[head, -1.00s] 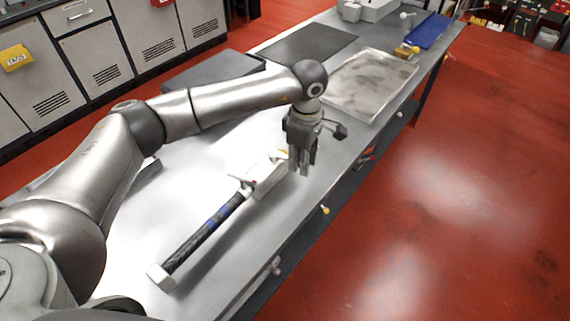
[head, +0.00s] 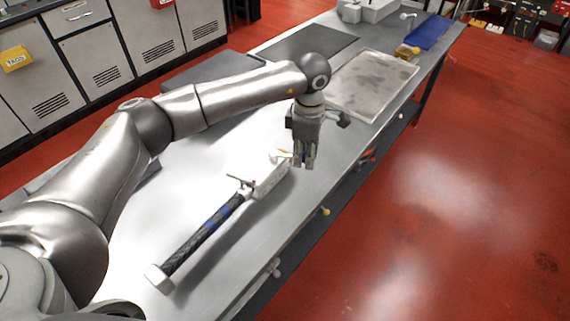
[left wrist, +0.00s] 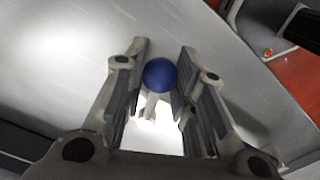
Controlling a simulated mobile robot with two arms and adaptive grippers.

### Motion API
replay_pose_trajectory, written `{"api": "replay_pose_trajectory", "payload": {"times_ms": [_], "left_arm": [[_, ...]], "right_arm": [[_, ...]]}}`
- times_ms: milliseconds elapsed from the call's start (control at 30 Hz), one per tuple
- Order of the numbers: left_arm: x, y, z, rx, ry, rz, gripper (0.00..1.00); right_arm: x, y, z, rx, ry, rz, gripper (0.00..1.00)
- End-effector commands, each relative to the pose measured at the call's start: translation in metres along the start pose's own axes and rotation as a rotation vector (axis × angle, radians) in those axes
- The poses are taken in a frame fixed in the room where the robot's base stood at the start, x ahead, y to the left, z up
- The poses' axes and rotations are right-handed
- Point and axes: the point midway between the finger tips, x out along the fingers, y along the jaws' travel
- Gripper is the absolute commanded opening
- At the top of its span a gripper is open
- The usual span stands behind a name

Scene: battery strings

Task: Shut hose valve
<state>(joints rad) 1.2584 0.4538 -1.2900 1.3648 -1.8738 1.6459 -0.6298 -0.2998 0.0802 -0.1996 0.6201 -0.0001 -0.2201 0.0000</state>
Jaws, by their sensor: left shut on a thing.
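My left gripper (head: 304,161) is at the far end of a pale block-shaped fitting (head: 268,180) on the metal bench. In the left wrist view my left gripper (left wrist: 157,80) is shut on a blue round knob (left wrist: 158,75), with a pale stem below it. The head view does not show the knob clearly. A black hose (head: 205,233) with blue marks runs from the fitting to a white end block (head: 159,278). A small yellow part (head: 283,153) shows beside the fingers. I cannot tell whether the valve is open or shut.
The steel bench (head: 185,150) has a dark mat (head: 306,44), a worn metal tray (head: 372,85) and a blue mat (head: 428,32) farther back. Small knobs, one yellow (head: 325,211), stick out along the bench's right side. Red floor lies to the right.

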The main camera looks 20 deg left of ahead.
Motion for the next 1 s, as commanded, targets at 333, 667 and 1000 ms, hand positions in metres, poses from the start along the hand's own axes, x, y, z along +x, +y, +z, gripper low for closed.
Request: {"api": "replay_pose_trajectory", "payload": {"times_ms": [333, 667, 1000], "left_arm": [[0.0, 0.008, 0.0, -0.1, -0.001, 0.001, 0.01], [0.0, 0.009, 0.0, -0.108, -0.001, 0.001, 0.01], [0.001, 0.02, -0.002, -0.246, -0.001, 0.001, 0.01]], "right_arm": [[0.004, 0.0, 0.0, 0.0, 0.0, 0.0, 0.32], [0.004, -0.001, 0.0, 0.0, 0.0, -0.001, 0.32], [0.009, -0.001, 0.001, 0.0, 0.0, -0.001, 0.32]]}}
